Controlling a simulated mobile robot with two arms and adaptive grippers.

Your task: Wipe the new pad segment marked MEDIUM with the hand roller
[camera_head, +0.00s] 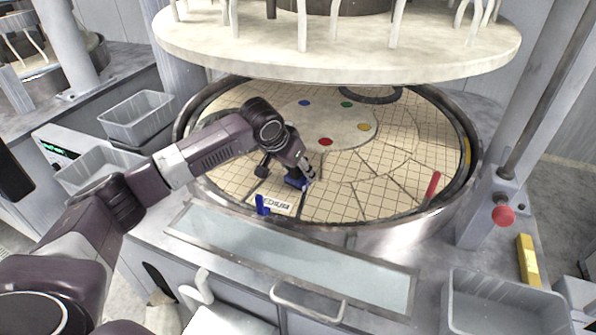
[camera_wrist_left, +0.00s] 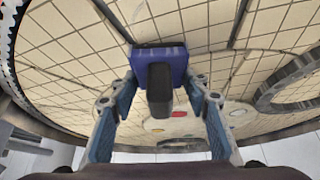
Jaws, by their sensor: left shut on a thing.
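The pad segment labelled MEDIUM (camera_head: 275,203) lies at the front left of the round platen; its label is partly covered by a small upright blue piece (camera_head: 262,206). My left gripper (camera_head: 306,178) is low over the platen, just right of the label. It is shut on a blue tool with a dark grip (camera_wrist_left: 160,75), which looks like the hand roller; its blue part also shows in the head view (camera_head: 295,183). In the left wrist view the tool sits between the fingers of the left gripper (camera_wrist_left: 160,100). Whether it touches the pad is unclear. My right gripper is out of view.
A large pale disc (camera_head: 340,62) hangs above the back of the platen. A red upright piece (camera_head: 432,187) stands at the platen's right edge. Grey bins stand at left (camera_head: 138,118) and front right (camera_head: 500,312). A metal rim surrounds the platen.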

